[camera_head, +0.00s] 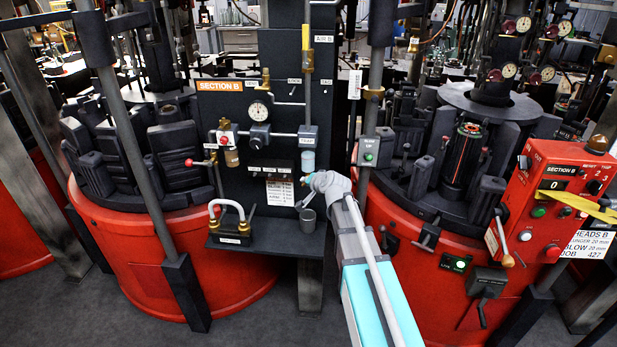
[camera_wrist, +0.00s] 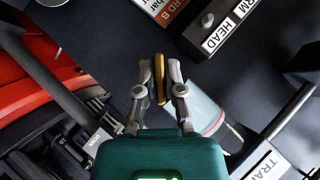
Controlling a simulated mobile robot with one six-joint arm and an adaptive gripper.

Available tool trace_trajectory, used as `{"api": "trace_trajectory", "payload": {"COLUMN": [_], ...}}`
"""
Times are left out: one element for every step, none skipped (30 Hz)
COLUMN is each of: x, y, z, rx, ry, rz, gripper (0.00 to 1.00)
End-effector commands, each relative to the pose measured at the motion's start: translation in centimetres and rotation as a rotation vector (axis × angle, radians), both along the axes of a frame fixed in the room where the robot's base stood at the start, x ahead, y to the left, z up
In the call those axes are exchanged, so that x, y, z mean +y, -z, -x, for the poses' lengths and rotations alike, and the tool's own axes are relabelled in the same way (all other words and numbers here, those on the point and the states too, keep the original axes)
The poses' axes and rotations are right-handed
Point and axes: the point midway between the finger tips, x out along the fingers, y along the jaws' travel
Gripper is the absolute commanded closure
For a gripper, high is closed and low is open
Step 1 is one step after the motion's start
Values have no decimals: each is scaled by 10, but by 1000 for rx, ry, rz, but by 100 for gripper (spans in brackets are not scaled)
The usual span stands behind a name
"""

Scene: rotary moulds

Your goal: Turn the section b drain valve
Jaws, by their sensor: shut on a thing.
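The dark section B panel (camera_head: 235,185), with its orange "SECTION B" sign (camera_head: 219,85), stands in the middle of the head view. A pale trap bowl (camera_head: 308,162) hangs under the "TRAP" block on it. My gripper (camera_head: 307,181) is just below this bowl. In the wrist view my gripper (camera_wrist: 160,76) has its fingers shut on a small brass piece (camera_wrist: 159,80), which looks like the drain valve handle. The translucent bowl (camera_wrist: 206,113) is close to the right finger there. The valve body is hidden by my gripper.
A small grey cup (camera_head: 308,221) is below my gripper. A pressure gauge (camera_head: 258,111), a red-knobbed valve (camera_head: 225,138) and a white looped hose (camera_head: 227,210) are to the left. Red machines flank the panel; a red control box (camera_head: 552,205) is at right.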

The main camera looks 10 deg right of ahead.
Motion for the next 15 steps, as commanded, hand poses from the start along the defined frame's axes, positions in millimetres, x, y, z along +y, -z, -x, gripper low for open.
{"api": "trace_trajectory", "payload": {"x": [3,3,2,2,2,2,2,2,2,2,2,1,1,1,1], "y": [-2,-2,-1,-1,-1,-1,-1,-1,0,0,0,0,0,0,0], "z": [1,1,1,1,1,1,1,1,1,1,1,1,1,1,1], "rx": [18,24,32,38,44,51,56,62,68,73,77,83,86,88,92], "ry": [-7,-7,-7,-6,-5,-6,-6,-5,-5,-5,-4,-4,-4,-3,-3], "rz": [31,52,77,95,113,137,153,168,188,202,214,230,239,249,259], "gripper": [100,100,100,100,100,100,100,100,100,100,100,100,100,100,100]}}
